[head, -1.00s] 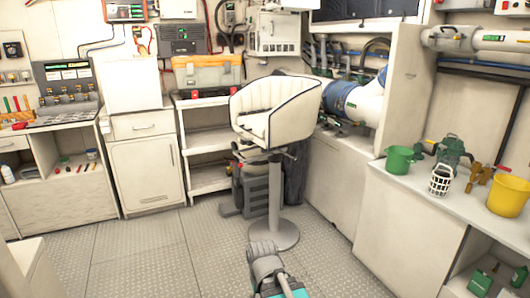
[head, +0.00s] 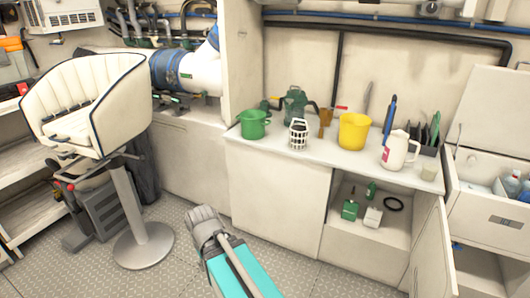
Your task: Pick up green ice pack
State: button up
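I cannot pick out a green ice pack for certain. In the open lower cabinet at the right stand a small green block-like object (head: 350,209) and a smaller green object (head: 371,188) behind it; both are too small to identify. Part of my own arm, grey and teal, shows at the bottom centre, well in front of the cabinet and apart from it.
A white counter (head: 325,155) carries a green pot (head: 254,124), a white basket (head: 298,134), a yellow bucket (head: 353,131) and a white jug (head: 397,150). An open cabinet door (head: 432,250) juts out at right. A cream swivel chair (head: 85,110) stands left. Some floor is clear.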

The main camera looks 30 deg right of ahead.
aim_at(350, 210)
jog(key=z, duration=0.45)
jog(key=i, duration=0.8)
jog(key=z, duration=0.45)
jog(key=k, duration=0.6)
jog(key=z, duration=0.15)
jog(key=i, duration=0.6)
jog(key=u, duration=0.1)
